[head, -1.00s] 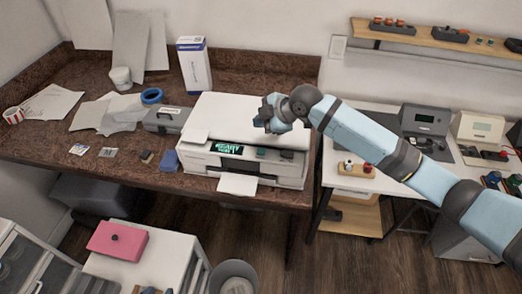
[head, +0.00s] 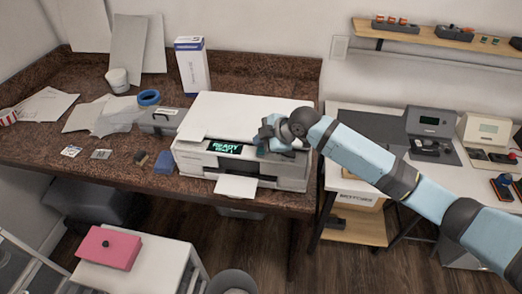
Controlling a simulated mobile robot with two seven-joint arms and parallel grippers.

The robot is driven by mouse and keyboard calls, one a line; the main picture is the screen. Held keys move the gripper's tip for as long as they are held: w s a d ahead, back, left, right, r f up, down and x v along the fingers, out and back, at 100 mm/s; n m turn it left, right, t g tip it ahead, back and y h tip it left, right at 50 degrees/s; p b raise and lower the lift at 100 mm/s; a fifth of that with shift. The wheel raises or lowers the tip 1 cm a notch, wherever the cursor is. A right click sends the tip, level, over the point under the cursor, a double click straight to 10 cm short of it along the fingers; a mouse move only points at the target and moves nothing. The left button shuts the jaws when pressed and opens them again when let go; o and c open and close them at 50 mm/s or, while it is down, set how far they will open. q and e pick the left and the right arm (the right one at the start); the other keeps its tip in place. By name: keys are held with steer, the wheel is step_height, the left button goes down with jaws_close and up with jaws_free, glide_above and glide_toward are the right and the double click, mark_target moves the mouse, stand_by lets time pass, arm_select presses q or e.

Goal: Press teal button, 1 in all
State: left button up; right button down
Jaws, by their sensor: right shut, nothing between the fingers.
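A white printer (head: 245,112) stands on the brown counter, with a lit display (head: 225,148) on its front panel showing green text that seems to read "READY". A teal button (head: 261,151) is to the right of the display, partly hidden by my gripper. My right gripper (head: 262,139) is shut and empty, its fingertips at the front panel right over the teal button. I cannot tell whether they touch it or whether it is pushed in. My left gripper is not in view.
A white sheet (head: 236,187) sticks out of the printer's front. A grey box (head: 162,122), a blue tape roll (head: 149,97) and a blue block (head: 165,162) lie to its left. A white carton (head: 192,66) stands behind. A pink box (head: 108,248) sits on a low white cabinet.

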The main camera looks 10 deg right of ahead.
stand_by(0.5)
stand_by(0.7)
stand_by(0.6)
steer(key=shift+f, duration=0.1)
steer(key=shift+f, duration=0.3)
steer(key=shift+f, duration=0.15)
